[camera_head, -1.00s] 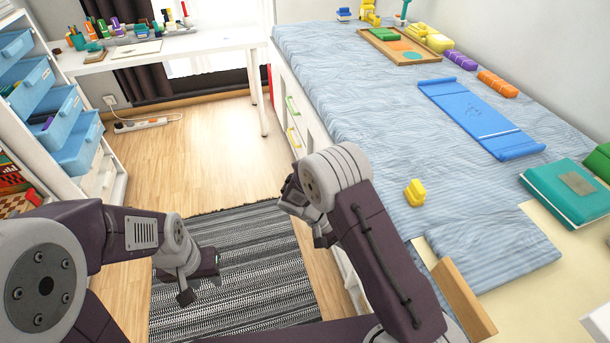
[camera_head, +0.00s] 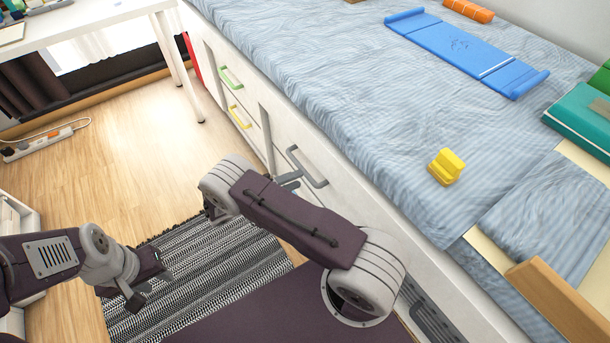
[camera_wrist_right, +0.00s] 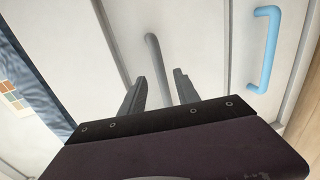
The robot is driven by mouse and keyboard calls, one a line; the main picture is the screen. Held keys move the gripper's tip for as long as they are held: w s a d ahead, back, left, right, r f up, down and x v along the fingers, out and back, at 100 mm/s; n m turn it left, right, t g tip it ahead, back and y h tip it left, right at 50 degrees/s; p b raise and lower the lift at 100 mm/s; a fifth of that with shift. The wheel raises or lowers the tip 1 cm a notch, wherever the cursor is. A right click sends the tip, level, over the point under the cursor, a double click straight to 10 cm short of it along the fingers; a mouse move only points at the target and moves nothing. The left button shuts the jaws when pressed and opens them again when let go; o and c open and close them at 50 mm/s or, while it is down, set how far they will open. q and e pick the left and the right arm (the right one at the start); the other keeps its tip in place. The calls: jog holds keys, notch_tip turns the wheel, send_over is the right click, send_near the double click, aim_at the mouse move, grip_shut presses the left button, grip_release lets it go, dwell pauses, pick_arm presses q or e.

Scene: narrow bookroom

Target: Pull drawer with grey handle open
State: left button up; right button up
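The grey handle (camera_head: 307,167) is on a white drawer front (camera_head: 328,188) in the side of the bed-like unit; the drawer looks shut. My right gripper (camera_head: 290,178) is right by this handle, partly hidden by my own arm. In the right wrist view, the grey handle (camera_wrist_right: 157,65) runs up and down ahead of the right gripper (camera_wrist_right: 160,83). Its two fingers are apart, with the handle's lower end in line with the gap between them. I cannot tell whether they touch it. My left gripper (camera_head: 146,284) hangs low over the striped rug, its fingers apart and empty.
Green (camera_head: 231,77) and yellow (camera_head: 239,117) handles are further left on the same front. A light blue handle (camera_wrist_right: 266,48) shows in the wrist view. A yellow object (camera_head: 446,167) and a blue board (camera_head: 465,52) lie on top. Wooden floor (camera_head: 150,150) is clear.

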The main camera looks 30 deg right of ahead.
aim_at(307, 174)
jog(key=b+x, duration=0.1)
jog(key=x, duration=0.4)
jog(key=shift+d+f, duration=0.15)
jog(key=shift+d, duration=0.05)
grip_shut()
dwell(1.1)
